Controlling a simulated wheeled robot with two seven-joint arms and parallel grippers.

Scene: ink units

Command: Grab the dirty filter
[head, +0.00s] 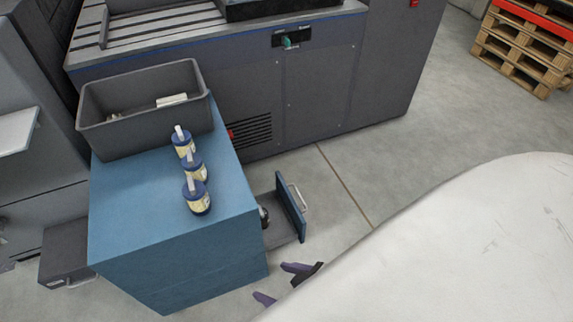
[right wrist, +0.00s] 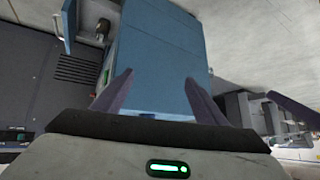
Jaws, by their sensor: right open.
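No thing is clearly recognisable as the dirty filter. A small dark rounded part (head: 264,216) sits in the open drawer (head: 286,232) on the right side of the blue cabinet (head: 160,225), partly hidden by the cabinet's edge. It also shows in the right wrist view (right wrist: 102,30). My right gripper (head: 281,284) is open and empty, low beside the cabinet's front right corner and apart from the drawer. In the right wrist view its two purple fingers (right wrist: 158,82) stand wide apart, with the cabinet beyond them. My left gripper is not clearly seen.
Three blue-capped bottles (head: 195,196) stand on the cabinet beside a grey bin (head: 140,133) holding a few pale items. A dark machine (head: 330,95) stands behind. Another drawer (head: 68,252) sticks out at left. Floor right of the open drawer is clear; pallets (head: 520,50) are far right.

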